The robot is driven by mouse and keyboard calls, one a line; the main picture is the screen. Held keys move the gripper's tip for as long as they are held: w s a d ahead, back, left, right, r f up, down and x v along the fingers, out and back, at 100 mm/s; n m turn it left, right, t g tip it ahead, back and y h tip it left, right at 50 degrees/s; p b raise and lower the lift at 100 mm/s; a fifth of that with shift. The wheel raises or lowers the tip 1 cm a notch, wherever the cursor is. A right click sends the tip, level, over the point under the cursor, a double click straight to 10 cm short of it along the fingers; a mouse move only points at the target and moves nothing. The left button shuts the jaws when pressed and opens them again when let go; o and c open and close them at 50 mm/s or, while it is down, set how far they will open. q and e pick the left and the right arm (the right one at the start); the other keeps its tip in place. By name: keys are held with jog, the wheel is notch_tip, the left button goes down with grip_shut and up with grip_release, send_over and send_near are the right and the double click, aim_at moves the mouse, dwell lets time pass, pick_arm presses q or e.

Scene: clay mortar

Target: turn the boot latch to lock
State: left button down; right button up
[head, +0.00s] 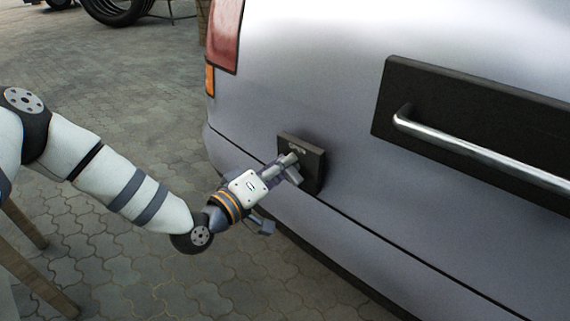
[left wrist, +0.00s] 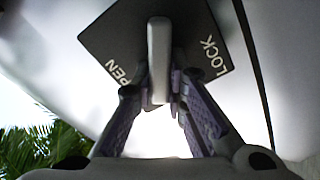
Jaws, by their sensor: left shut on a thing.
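The boot latch has a dark square plate (head: 314,168) on the car's rear, left of the chrome handle. In the left wrist view the latch plate (left wrist: 110,40) carries the word OPEN at lower left and LOCK at right. The grey latch lever (left wrist: 158,50) stands upright in that view, between the two words. My left gripper (head: 286,172) reaches the latch from the lower left in the head view. In the left wrist view its fingers (left wrist: 161,88) are shut on the lever from both sides. The lever is partly hidden by the gripper in the head view. My right gripper is not in view.
The silver car boot (head: 330,60) fills the right side. A chrome handle (head: 470,155) on a dark panel (head: 500,115) sticks out to the right of the latch. The bumper edge runs below. Paved ground (head: 110,245) lies at left, with a tyre (head: 115,12) at the back.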

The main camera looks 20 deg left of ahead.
pick_arm(q)
jog(key=n, duration=0.2)
jog(key=n+b, duration=0.1)
jog(key=n, duration=0.1)
jog(key=shift+f, duration=0.4)
jog(key=shift+f+n, duration=0.15)
jog(key=shift+n, duration=1.05)
jog(key=c, duration=1.6)
grip_release()
jog(key=shift+a, duration=0.1)
jog(key=v, duration=1.2)
